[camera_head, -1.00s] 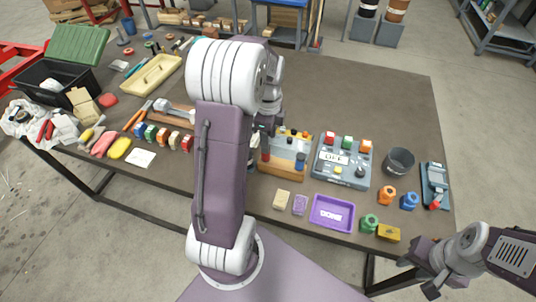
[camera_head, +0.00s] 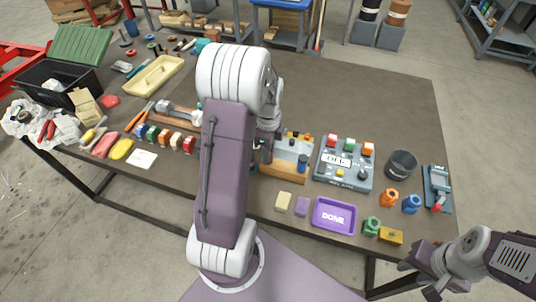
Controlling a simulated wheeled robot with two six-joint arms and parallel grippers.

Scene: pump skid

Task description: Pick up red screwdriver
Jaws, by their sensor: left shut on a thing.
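A wooden tool rack (camera_head: 285,172) stands near the table's front middle, with a blue-handled tool (camera_head: 302,162) in its right end. The red screwdriver (camera_head: 268,156) shows only as a small dark red handle at the rack's left end, mostly covered by my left arm. My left gripper (camera_head: 265,144) is shut on the red screwdriver, just above the rack; its fingers are largely hidden. I cannot tell whether the screwdriver is still in its slot. My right gripper (camera_head: 432,290) hangs off the table's front right; its finger gap is too small to read.
Right of the rack are a button panel (camera_head: 342,176), a dark cup (camera_head: 401,164) and a purple tray (camera_head: 334,228). The table's back right (camera_head: 370,95) is clear.

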